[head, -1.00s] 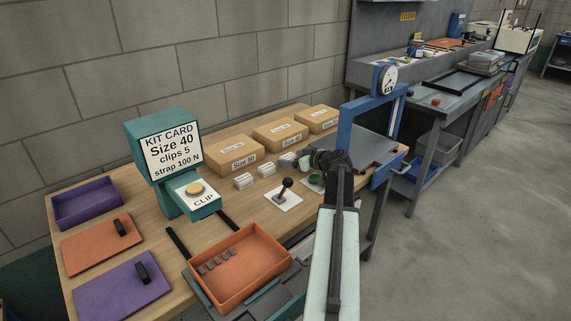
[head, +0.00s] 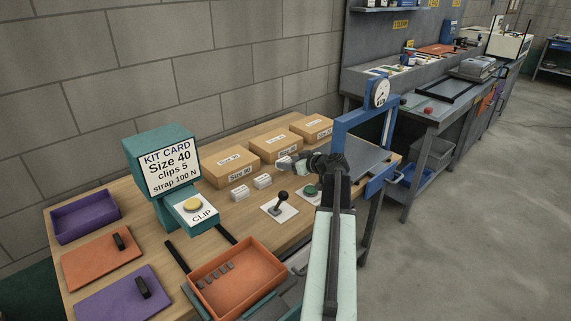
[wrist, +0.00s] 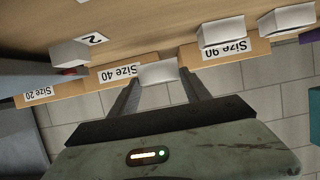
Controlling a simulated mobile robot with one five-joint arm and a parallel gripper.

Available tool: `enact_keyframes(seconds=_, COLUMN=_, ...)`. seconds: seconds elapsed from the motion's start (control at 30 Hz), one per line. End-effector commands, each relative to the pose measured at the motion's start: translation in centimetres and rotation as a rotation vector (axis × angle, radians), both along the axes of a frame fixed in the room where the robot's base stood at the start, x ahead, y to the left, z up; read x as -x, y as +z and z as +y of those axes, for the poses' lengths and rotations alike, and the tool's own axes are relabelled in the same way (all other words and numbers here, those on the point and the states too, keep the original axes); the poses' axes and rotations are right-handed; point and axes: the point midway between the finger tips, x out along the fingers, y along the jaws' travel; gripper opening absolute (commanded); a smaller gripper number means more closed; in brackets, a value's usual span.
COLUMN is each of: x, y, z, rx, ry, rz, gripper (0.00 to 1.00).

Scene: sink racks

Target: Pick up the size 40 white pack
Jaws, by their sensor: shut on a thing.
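My gripper (head: 292,161) is shut on a white pack (head: 284,163) in front of the cardboard boxes. In the wrist view the pack (wrist: 158,73) sits between the two dark fingertips (wrist: 160,80), with the Size 40 box (wrist: 115,76) and the Size 90 box (wrist: 225,50) behind it. No size can be read on the held pack. Two other white packs, a left one (head: 239,194) and a right one (head: 262,182), stand on the wooden table in front of the Size 90 box. The kit card (head: 168,165) reads Size 40.
A black-knobbed lever (head: 281,197) and a green button (head: 312,190) are close below my gripper. A blue frame with a gauge (head: 379,94) stands to the right. An orange tray (head: 238,278) with small grey clips is at the front. A teal CLIP dispenser (head: 196,206) stands left.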

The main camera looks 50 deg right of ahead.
Motion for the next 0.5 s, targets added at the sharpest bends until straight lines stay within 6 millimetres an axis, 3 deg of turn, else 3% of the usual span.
enact_keyframes(seconds=0.03, x=1.6, y=0.0, z=0.3, rx=0.001, ry=-0.006, rz=0.000, gripper=0.15)
enact_keyframes(seconds=0.3, x=8.9, y=0.7, z=1.2, rx=0.000, ry=-0.007, rz=0.000, gripper=0.15)
enact_keyframes(seconds=0.5, x=13.4, y=1.0, z=1.7, rx=-0.001, ry=-0.006, rz=0.000, gripper=0.15)
